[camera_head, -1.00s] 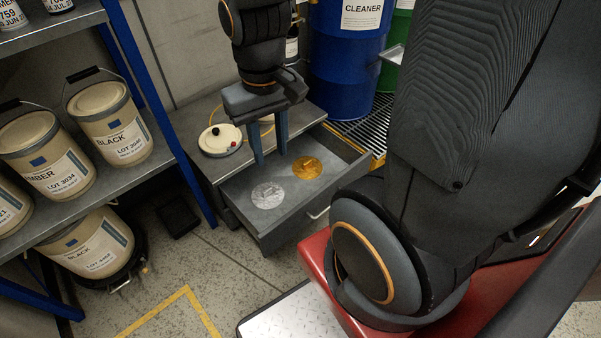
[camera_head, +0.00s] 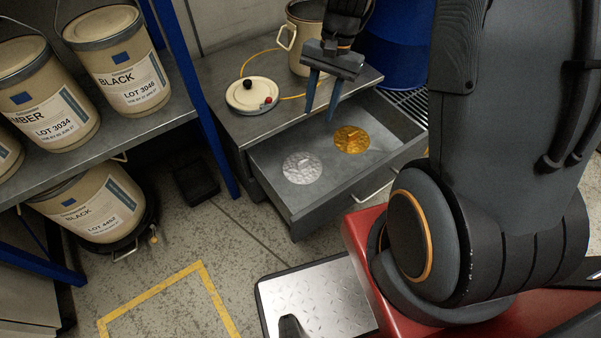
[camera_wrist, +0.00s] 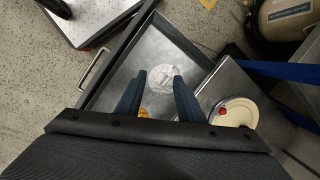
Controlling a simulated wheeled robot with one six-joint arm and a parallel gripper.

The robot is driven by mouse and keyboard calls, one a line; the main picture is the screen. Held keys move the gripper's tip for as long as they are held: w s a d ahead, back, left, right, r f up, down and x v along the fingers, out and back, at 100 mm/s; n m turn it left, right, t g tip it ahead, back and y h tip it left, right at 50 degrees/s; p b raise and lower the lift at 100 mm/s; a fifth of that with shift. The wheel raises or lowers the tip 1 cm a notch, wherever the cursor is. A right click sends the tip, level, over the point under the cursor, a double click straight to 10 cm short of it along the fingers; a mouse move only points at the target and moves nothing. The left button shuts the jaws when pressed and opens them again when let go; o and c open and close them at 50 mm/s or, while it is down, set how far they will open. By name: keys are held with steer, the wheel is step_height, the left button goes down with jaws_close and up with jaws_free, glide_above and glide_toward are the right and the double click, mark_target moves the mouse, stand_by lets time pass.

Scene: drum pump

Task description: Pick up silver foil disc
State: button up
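The silver foil disc (camera_head: 302,168) lies flat in the open grey drawer (camera_head: 333,196), on its left side. In the wrist view the silver disc (camera_wrist: 162,77) shows just beyond the fingertips. A gold disc (camera_head: 351,139) lies to its right in the same drawer; the wrist view shows only a sliver of it between the fingers (camera_wrist: 143,112). My gripper (camera_head: 320,116) is open and empty, fingers pointing down above the drawer's back part. The gripper (camera_wrist: 159,80) is apart from both discs, behind the silver one in the head view.
The cabinet top (camera_head: 222,88) behind the drawer holds a round cream lid with knobs (camera_head: 252,95), a yellow cord and a cream pot (camera_head: 302,45). A shelf with paint pails (camera_head: 122,65) stands left. A blue drum (camera_head: 400,40) stands behind.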

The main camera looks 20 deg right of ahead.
mark_target(303, 161)
steer(key=w+d+f+m+y+b, duration=0.1)
steer(key=w+f+m+b, duration=0.3)
steer(key=f, duration=0.7)
steer(key=w+d+f+m+y+b, duration=0.1)
steer(key=w+d+f+m+b, duration=0.1)
steer(key=w+f+b, duration=0.75)
steer(key=s+x, duration=0.1)
steer(key=x, duration=0.3)
steer(key=s+x, duration=0.1)
steer(key=x, duration=0.4)
steer(key=s+b+x, duration=0.1)
steer(key=x, duration=0.4)
steer(key=shift+s+d, duration=0.15)
steer(key=shift+s, duration=0.15)
steer(key=shift+c, duration=0.2)
jaws_close()
